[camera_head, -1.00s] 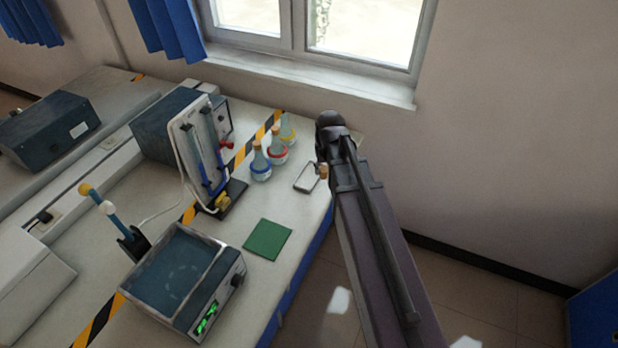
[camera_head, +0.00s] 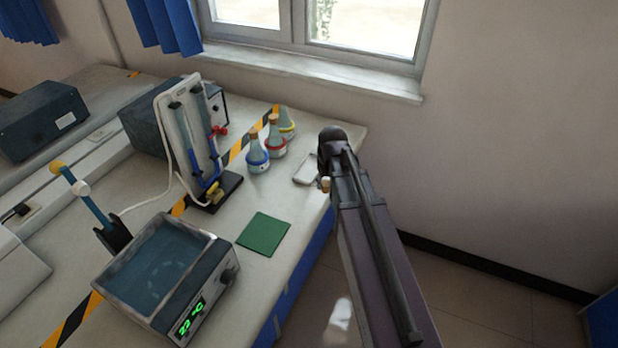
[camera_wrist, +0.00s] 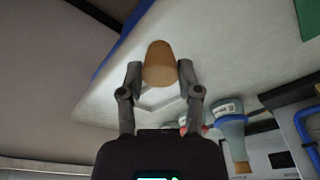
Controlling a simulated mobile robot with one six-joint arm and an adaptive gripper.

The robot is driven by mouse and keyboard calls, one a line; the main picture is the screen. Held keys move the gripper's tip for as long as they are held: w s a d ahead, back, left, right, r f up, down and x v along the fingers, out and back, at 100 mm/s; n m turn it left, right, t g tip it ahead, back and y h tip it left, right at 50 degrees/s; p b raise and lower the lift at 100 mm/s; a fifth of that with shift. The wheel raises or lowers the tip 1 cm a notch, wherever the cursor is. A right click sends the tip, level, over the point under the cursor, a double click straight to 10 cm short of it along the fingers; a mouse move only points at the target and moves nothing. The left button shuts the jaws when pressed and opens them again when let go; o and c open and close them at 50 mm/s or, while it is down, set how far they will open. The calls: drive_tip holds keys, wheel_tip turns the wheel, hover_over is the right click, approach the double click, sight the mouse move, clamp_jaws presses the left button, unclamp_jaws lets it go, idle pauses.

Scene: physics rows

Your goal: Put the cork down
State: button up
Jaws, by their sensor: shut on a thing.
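My gripper (camera_wrist: 160,76) is shut on the cork (camera_wrist: 159,62), a tan, tapered stopper, in the wrist view. In the head view the cork (camera_head: 325,184) is a small tan spot beside my gripper, near the right edge of the bench (camera_head: 222,236). My fingers are mostly hidden there behind the wrist. I cannot tell the cork's exact height above the bench.
A white-framed flat object (camera_head: 306,170) lies left of my gripper. A green mat (camera_head: 263,234) lies bare in front. A water bath (camera_head: 170,275) stands at the front left.

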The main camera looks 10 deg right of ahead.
drive_tip(key=shift+f, duration=0.55)
drive_tip(key=shift+w, duration=0.1)
drive_tip(key=b, duration=0.2)
hover_over(309, 169)
drive_tip(key=shift+d+f, duration=0.15)
drive_tip(key=shift+f, duration=0.55)
drive_tip(key=shift+f, duration=0.15)
drive_tip(key=shift+f+b, duration=1.65)
drive_tip(key=shift+b, duration=0.05)
drive_tip(key=shift+f, duration=0.1)
drive_tip(key=o, duration=0.7)
drive_tip(key=shift+o, duration=0.2)
